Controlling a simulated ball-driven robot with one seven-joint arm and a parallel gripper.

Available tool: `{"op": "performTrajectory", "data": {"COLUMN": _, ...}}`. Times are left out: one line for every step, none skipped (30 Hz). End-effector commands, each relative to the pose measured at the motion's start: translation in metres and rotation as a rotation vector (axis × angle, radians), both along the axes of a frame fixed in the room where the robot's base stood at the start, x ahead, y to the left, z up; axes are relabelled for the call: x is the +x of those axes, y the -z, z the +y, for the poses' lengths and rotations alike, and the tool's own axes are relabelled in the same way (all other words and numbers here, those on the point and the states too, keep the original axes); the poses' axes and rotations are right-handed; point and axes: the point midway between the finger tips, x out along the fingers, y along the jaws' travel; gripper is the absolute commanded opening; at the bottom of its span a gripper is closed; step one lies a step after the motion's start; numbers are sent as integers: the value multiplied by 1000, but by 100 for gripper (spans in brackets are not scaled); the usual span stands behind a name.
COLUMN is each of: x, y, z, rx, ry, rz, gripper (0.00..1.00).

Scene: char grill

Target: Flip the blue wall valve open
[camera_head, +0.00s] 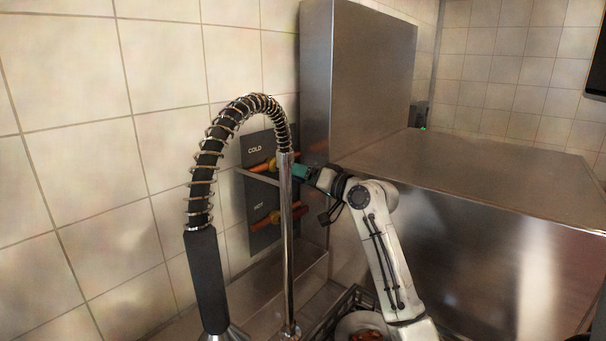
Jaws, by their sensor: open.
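A dark wall panel (254,192) carries the labels COLD and HOT. Beside COLD is an orange-yellow valve part (262,166), partly hidden by the faucet. Beside HOT is a similar valve with a red-orange part (265,219). I cannot make out a blue handle; it may be hidden behind the faucet post or my gripper. My gripper (296,170) is open at the height of the COLD valve, just to its right. Its tips are partly behind the faucet post, so I cannot tell whether they touch the valve.
A spring-hose faucet (206,170) with an upright metal post (286,240) stands in front of the panel. A thin bar runs from the post toward the wall. A steel cabinet (365,80) and steel counter block (490,190) bound the right. A dish (361,324) sits low, below my arm.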

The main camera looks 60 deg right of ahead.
Motion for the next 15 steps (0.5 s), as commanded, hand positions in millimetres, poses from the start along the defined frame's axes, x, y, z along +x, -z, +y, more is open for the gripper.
{"op": "performTrajectory", "data": {"x": 0, "y": 0, "z": 0, "rx": 0, "ry": 0, "rz": 0, "gripper": 80}}
{"op": "performTrajectory", "data": {"x": 0, "y": 0, "z": 0, "rx": 0, "ry": 0, "rz": 0, "gripper": 80}}
{"op": "performTrajectory", "data": {"x": 0, "y": 0, "z": 0, "rx": 0, "ry": 0, "rz": 0, "gripper": 80}}
{"op": "performTrajectory", "data": {"x": 0, "y": 0, "z": 0, "rx": 0, "ry": 0, "rz": 0, "gripper": 80}}
{"op": "performTrajectory", "data": {"x": 0, "y": 0, "z": 0, "rx": 0, "ry": 0, "rz": 0, "gripper": 79}}
{"op": "performTrajectory", "data": {"x": 0, "y": 0, "z": 0, "rx": 0, "ry": 0, "rz": 0, "gripper": 75}}
{"op": "performTrajectory", "data": {"x": 0, "y": 0, "z": 0, "rx": 0, "ry": 0, "rz": 0, "gripper": 72}}
{"op": "performTrajectory", "data": {"x": 0, "y": 0, "z": 0, "rx": 0, "ry": 0, "rz": 0, "gripper": 69}}
{"op": "performTrajectory", "data": {"x": 0, "y": 0, "z": 0, "rx": 0, "ry": -1, "rz": -1, "gripper": 65}}
{"op": "performTrajectory", "data": {"x": 0, "y": 0, "z": 0, "rx": 0, "ry": 0, "rz": 0, "gripper": 63}}
{"op": "performTrajectory", "data": {"x": 0, "y": 0, "z": 0, "rx": 0, "ry": 0, "rz": 0, "gripper": 60}}
{"op": "performTrajectory", "data": {"x": 0, "y": 0, "z": 0, "rx": 0, "ry": 0, "rz": 0, "gripper": 56}}
{"op": "performTrajectory", "data": {"x": 0, "y": 0, "z": 0, "rx": 0, "ry": 0, "rz": 0, "gripper": 53}}
{"op": "performTrajectory", "data": {"x": 0, "y": 0, "z": 0, "rx": 0, "ry": 0, "rz": 0, "gripper": 50}}
{"op": "performTrajectory", "data": {"x": 0, "y": 0, "z": 0, "rx": 0, "ry": 0, "rz": 0, "gripper": 46}}
